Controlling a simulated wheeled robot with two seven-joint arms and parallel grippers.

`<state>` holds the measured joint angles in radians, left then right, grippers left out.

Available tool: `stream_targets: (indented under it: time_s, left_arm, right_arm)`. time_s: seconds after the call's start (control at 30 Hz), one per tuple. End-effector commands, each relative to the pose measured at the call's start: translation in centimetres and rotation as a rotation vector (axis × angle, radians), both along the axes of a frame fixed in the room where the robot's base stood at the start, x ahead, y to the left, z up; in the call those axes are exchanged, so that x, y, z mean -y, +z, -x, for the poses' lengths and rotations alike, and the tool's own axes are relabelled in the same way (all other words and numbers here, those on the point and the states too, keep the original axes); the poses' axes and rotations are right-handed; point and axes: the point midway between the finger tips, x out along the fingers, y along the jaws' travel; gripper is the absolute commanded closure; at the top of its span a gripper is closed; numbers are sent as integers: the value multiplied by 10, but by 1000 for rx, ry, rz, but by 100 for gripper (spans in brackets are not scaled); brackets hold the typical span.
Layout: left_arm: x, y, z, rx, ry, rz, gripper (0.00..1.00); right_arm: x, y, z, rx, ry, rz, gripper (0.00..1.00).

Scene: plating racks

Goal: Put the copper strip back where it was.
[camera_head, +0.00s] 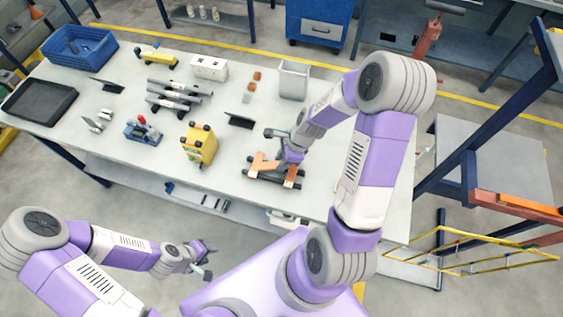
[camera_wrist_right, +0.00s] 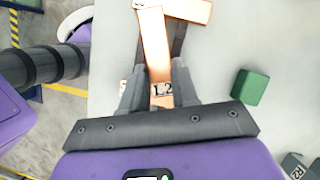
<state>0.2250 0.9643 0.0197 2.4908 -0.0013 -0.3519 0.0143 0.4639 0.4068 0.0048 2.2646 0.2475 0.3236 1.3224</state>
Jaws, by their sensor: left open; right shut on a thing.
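My right gripper (camera_head: 288,158) is low over the right part of the table and shut on a copper strip (camera_wrist_right: 154,42). In the right wrist view the strip stands out between the two fingers. In the head view copper pieces (camera_head: 262,166) show at a dark rack (camera_head: 262,177), partly hidden by my gripper. I cannot tell whether the held strip touches the rack. My left gripper (camera_head: 204,262) is open off the table's front edge.
A green block (camera_wrist_right: 250,87) and a grey block marked "R2" (camera_wrist_right: 297,166) lie near my right gripper. A yellow device (camera_head: 199,148), a small dark stand (camera_head: 240,121) and a grey bin (camera_head: 294,78) stand on the table (camera_head: 222,178). The table's right end is clear.

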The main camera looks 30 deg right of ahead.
Motion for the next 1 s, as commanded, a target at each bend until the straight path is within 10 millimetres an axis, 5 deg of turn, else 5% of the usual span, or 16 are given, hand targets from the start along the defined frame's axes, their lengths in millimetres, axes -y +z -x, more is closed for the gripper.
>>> stream_targets:
  time_s: [0.1,0.57,0.6,0.73,1.0]
  left_arm:
    - [0,-4,0,0,0,0,57]
    - [0,-9,0,0,0,0,57]
    - [0,-9,0,0,0,0,57]
    - [0,-8,0,0,0,0,57]
    - [0,-8,0,0,0,0,57]
  right_arm:
    - [0,-14,0,0,0,-1,100]
    - [0,-21,0,1,0,0,100]
    - [0,-20,0,0,0,0,66]
    - [0,-19,0,1,0,0,46]
    - [0,-19,0,1,0,0,45]
